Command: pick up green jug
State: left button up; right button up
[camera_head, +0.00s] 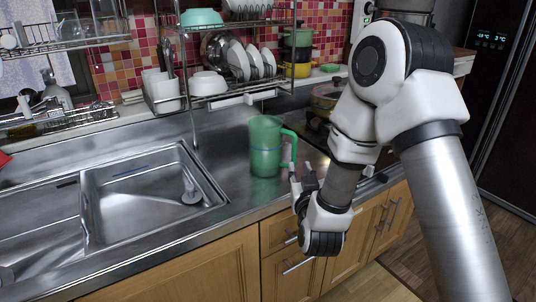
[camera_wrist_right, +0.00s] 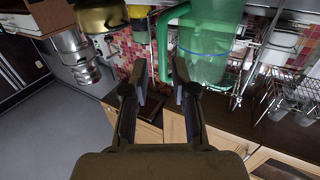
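A translucent green jug (camera_head: 265,147) stands upright on the steel counter to the right of the sink, its handle (camera_head: 290,143) turned to the right. My right gripper (camera_head: 301,173) is low beside the handle, at the counter's front edge. In the right wrist view, the jug (camera_wrist_right: 208,45) hangs from the top because the view is inverted. There the two fingers of my right gripper (camera_wrist_right: 160,82) are apart, with the handle (camera_wrist_right: 164,42) just beyond the tips, roughly in line with the gap. Nothing is held. My left gripper is not in view.
The sink (camera_head: 145,195) lies left of the jug. A dish rack (camera_head: 228,88) with plates and bowls stands behind it. A stove with a lidded pan (camera_head: 326,97) is at the right, partly behind my right arm. Bare counter surrounds the jug.

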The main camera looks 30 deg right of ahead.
aim_at(294, 156)
jog(key=p+x, duration=0.1)
jog(key=x, duration=0.7)
jog(key=shift+w+a, duration=0.1)
grip_shut()
